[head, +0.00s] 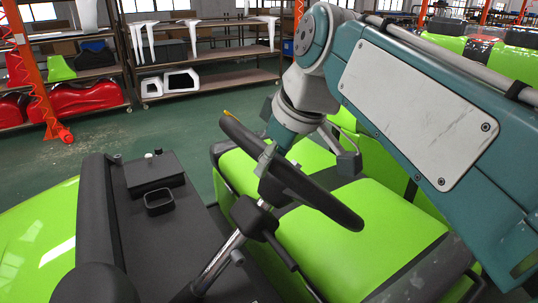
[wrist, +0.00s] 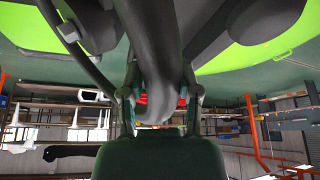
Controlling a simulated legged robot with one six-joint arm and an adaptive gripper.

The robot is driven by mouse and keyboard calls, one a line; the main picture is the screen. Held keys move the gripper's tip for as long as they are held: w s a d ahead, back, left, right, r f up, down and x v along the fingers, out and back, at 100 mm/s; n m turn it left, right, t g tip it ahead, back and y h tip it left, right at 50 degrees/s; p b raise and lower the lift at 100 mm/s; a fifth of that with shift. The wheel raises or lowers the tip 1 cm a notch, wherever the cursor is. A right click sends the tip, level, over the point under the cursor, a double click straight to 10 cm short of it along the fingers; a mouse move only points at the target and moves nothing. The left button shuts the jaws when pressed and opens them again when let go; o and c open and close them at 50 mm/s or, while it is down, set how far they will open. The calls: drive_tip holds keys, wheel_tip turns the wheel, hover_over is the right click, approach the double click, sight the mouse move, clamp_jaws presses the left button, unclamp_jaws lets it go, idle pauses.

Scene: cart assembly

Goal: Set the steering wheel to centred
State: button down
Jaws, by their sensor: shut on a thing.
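The black steering wheel (head: 335,207) sits on a tilted silver column (head: 218,262) in front of the green seats. A small yellow mark (head: 227,113) shows at its upper left end. My gripper (head: 268,155) reaches down from above and is shut on the wheel's rim, on the far side in the head view. In the wrist view my gripper (wrist: 160,97) has one finger on each side of the dark rim (wrist: 152,45). Part of the rim is hidden behind the fingers. I cannot tell the wheel's exact angle from these views.
Green seats (head: 350,215) lie under and right of the wheel. A black dashboard (head: 125,215) with a square cup holder (head: 159,201) is at left. A dark lever (head: 283,255) sticks out below the wheel. Shelves (head: 205,75) and an orange post (head: 35,75) stand behind.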

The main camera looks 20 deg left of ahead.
sight(318, 185)
drive_tip(key=d, duration=0.1)
drive_tip(key=d+f+n+y, duration=0.1)
drive_tip(key=d, duration=0.1)
drive_tip(key=shift+s+d+f+n+y, duration=0.15)
drive_tip(key=shift+s+f+n+y, duration=0.15)
drive_tip(key=shift+s+f+n, duration=0.1)
drive_tip(key=shift+d+f+n+y, duration=0.4)
drive_tip(key=shift+d+f+n, duration=0.15)
drive_tip(key=shift+d, duration=0.2)
drive_tip(key=shift+d+f+n+y, duration=0.4)
drive_tip(key=shift+d+n, duration=0.15)
drive_tip(key=shift+d, duration=0.15)
drive_tip(key=shift+c, duration=1.5)
unclamp_jaws()
drive_tip(key=shift+r, duration=0.15)
drive_tip(key=shift+d+r, duration=0.25)
drive_tip(key=v, duration=1.1)
